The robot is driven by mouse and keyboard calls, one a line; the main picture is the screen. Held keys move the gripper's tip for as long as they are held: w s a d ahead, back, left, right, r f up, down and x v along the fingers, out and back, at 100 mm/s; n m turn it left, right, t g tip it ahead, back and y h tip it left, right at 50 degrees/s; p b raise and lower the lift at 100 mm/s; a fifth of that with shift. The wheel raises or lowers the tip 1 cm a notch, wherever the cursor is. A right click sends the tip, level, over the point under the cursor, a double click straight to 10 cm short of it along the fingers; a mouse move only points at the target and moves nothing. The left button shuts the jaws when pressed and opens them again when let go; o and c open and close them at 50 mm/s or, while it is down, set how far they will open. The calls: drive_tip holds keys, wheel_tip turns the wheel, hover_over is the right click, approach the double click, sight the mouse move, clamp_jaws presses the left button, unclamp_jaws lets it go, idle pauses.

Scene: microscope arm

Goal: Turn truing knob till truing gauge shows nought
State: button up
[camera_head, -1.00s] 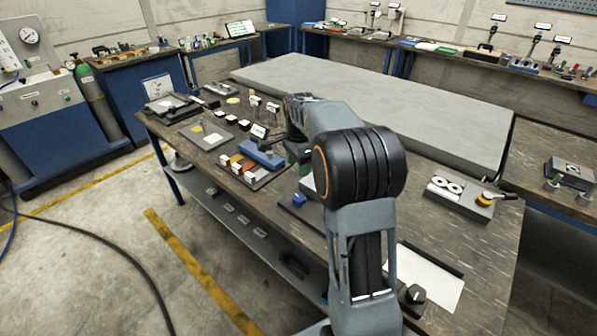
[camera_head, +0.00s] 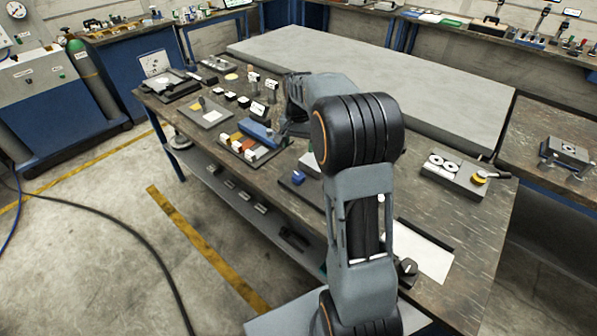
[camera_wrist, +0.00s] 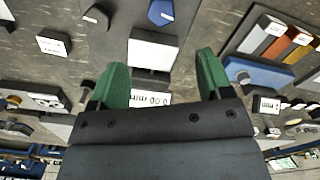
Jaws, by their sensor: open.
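My gripper (camera_wrist: 155,80) is open and empty in the wrist view, its two green fingers apart. A white display (camera_wrist: 150,98) lies between the fingers, upside down and partly hidden by my gripper; it seems to read 0.00 mm. A white-topped block (camera_wrist: 152,52) is just beyond the fingertips. A blue knob (camera_wrist: 161,12) is past it, clear of the fingers; it also shows in the head view (camera_head: 298,178). A black knob (camera_wrist: 95,18) is at upper left. I cannot tell which knob is the truing knob. In the head view my arm hides the fingertips.
A blue block (camera_head: 258,132) stands beside several coloured blocks (camera_head: 240,146). A grey fixture with two round dials (camera_head: 450,170) and a yellow-based lever (camera_head: 480,178) are at right. A white sheet (camera_head: 425,250) lies near the front edge. A large grey slab (camera_head: 370,85) fills the back.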

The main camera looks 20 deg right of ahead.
sight(299, 175)
wheel_tip(299, 175, down, 14)
drive_tip(key=shift+w+r+n+p, duration=0.1)
drive_tip(key=shift+n+p, duration=0.2)
drive_tip(key=shift+n, duration=0.9)
drive_tip(key=shift+c, duration=0.3)
drive_tip(key=c, duration=0.9)
drive_tip(key=shift+o, duration=0.2)
drive_tip(key=shift+n, duration=0.6)
drive_tip(key=o, duration=0.9)
